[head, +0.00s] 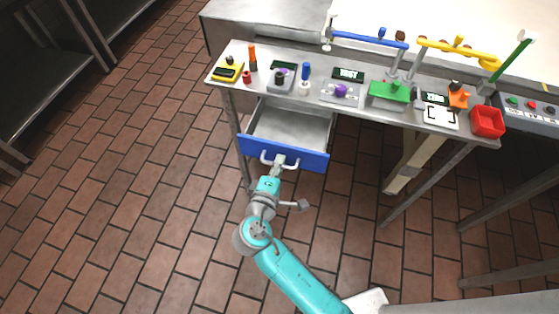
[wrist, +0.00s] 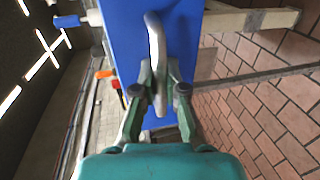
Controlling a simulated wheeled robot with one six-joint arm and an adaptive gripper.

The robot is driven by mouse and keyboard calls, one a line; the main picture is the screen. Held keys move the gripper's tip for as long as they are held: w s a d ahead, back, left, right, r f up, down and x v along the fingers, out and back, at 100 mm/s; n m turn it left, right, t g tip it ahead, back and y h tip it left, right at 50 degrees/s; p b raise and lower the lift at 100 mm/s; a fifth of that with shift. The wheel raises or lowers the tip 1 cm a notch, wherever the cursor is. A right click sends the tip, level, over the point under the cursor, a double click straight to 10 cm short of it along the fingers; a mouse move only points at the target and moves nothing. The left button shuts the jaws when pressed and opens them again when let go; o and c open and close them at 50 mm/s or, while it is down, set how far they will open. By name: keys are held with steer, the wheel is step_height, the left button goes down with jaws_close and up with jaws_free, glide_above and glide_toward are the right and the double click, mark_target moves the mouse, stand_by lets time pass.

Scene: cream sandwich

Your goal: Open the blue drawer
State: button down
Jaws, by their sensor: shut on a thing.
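The blue drawer (head: 305,159) is pulled out from under the metal table, and its empty grey inside (head: 290,128) shows in the head view. Its light grey handle (head: 266,160) sticks out from the blue front. My gripper (head: 278,168) is at the handle. In the wrist view the blue front (wrist: 185,40) stands behind the handle bar (wrist: 157,45), and my gripper's fingers (wrist: 159,90) are closed around the bar. The exact contact at the handle is partly hidden by the fingers.
The metal table (head: 230,60) carries several small devices, a green block (head: 388,93) and a red bin (head: 488,121). Blue (head: 365,40) and yellow (head: 455,48) arms stand behind them. The brick floor (head: 130,170) to the left is clear. A table leg (head: 415,160) stands right of the drawer.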

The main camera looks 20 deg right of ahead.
steer(key=c, duration=1.2)
jaws_free()
steer(key=v, duration=1.2)
steer(key=shift+f, duration=0.1)
